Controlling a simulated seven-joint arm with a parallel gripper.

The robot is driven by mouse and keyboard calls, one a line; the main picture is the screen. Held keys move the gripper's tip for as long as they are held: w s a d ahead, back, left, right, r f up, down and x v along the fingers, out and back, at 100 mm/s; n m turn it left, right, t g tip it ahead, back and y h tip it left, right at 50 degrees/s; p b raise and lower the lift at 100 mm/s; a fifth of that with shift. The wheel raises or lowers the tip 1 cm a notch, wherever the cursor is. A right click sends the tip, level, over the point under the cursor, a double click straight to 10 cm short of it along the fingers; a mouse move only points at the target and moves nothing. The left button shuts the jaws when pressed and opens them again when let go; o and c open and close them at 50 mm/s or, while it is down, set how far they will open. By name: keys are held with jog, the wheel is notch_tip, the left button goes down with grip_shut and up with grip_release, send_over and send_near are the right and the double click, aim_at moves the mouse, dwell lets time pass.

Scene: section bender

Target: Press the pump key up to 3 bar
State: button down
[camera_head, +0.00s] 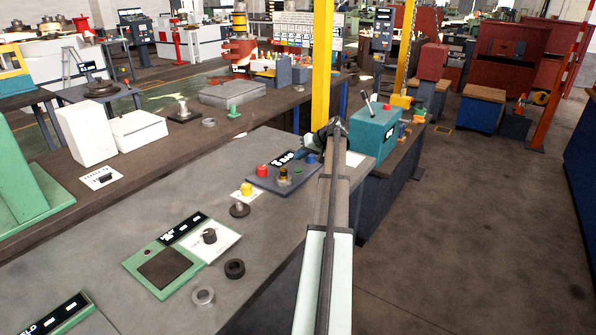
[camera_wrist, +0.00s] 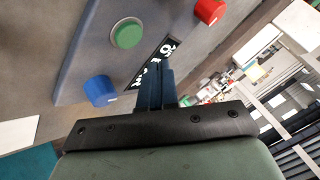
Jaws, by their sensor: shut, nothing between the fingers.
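A dark blue-grey panel (camera_head: 268,184) lies on the workbench in the head view, left of my arm. It carries a red knob (camera_head: 262,170), a small display (camera_head: 283,158), a green button (camera_head: 297,170), a blue knob (camera_head: 311,158) and a brass-coloured part. The wrist view shows the green button (camera_wrist: 127,34), the blue knob (camera_wrist: 101,90), the red knob (camera_wrist: 208,11) and the display (camera_wrist: 150,62). My gripper (camera_wrist: 154,72) is shut and empty, its fingertips overlapping the display's edge between the blue and red knobs. Contact cannot be told. No pressure value is readable, nor which control is the pump key.
A yellow button (camera_head: 246,189), a green-framed pad (camera_head: 165,266), a white dial plate (camera_head: 209,240) and loose rings (camera_head: 203,296) lie nearer on the bench. A teal box (camera_head: 375,135) stands right of my arm, and a yellow post (camera_head: 321,60) rises behind.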

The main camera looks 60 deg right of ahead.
aim_at(301, 170)
jog(key=shift+f, duration=1.4)
jog(key=shift+f, duration=0.15)
dwell(1.0)
jog(key=shift+f, duration=0.25)
jog(key=shift+f, duration=0.4)
dwell(0.9)
jog(key=shift+r, duration=0.1)
dwell(0.3)
jog(key=shift+r, duration=0.7)
jog(key=shift+r, duration=0.1)
jog(key=shift+r, duration=2.45)
